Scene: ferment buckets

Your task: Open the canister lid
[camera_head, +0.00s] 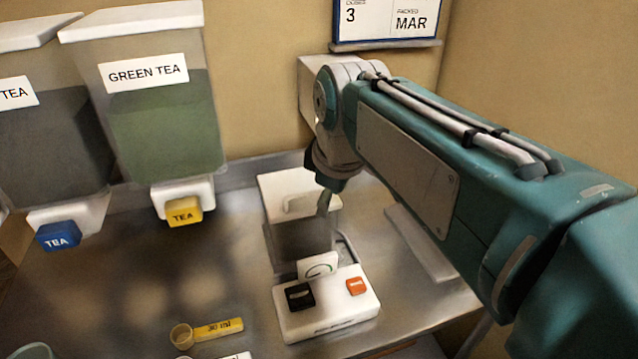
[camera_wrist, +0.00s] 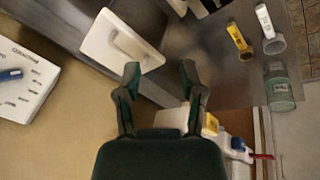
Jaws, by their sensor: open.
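The canister (camera_head: 300,237) is a see-through, square-sided container with dark contents. Its white lid (camera_head: 285,186) is on top and has a raised handle (camera_head: 298,203). In the wrist view the lid (camera_wrist: 98,45) and its handle (camera_wrist: 130,44) show at the upper left. My gripper (camera_head: 324,203) is by the lid's right side in the head view, and it hides part of the lid. In the wrist view my gripper (camera_wrist: 160,70) has its two fingers spread with nothing between them. The handle lies outside the fingers; contact with the lid cannot be told.
A white device (camera_head: 326,313) with black and orange buttons stands in front of the canister. Tea dispensers (camera_head: 160,120) stand at the left. A yellow scoop (camera_head: 215,329) lies on the counter (camera_head: 130,290). A sign (camera_head: 385,20) hangs on the wall behind.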

